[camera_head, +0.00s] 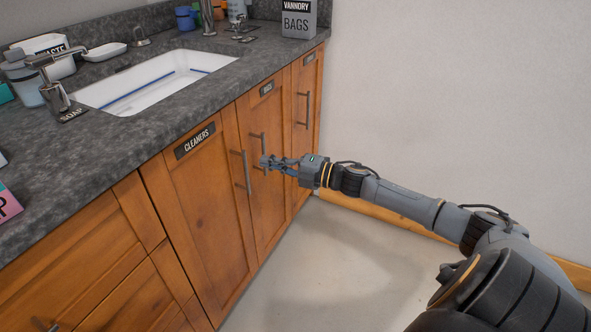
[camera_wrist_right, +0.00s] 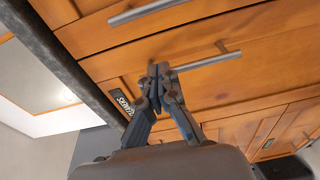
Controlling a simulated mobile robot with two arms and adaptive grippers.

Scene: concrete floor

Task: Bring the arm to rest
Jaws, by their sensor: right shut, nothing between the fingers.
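My right arm (camera_head: 400,198) reaches in from the lower right in the head view, stretched toward the wooden cabinet fronts. My right gripper (camera_head: 265,161) is shut and empty, level with the handle of the middle door (camera_head: 262,205). In the right wrist view its closed fingertips (camera_wrist_right: 158,70) overlap the end of a metal bar handle (camera_wrist_right: 208,60); I cannot tell whether they touch it. My left gripper is not in view.
The CLEANERS door (camera_head: 198,225) and the far door (camera_head: 305,125) look closed. Above is a grey stone counter (camera_head: 180,112) with a white sink (camera_head: 150,85), a soap dispenser (camera_head: 55,98) and a BAGS box (camera_head: 299,20). The concrete floor (camera_head: 335,265) beside the cabinets is clear.

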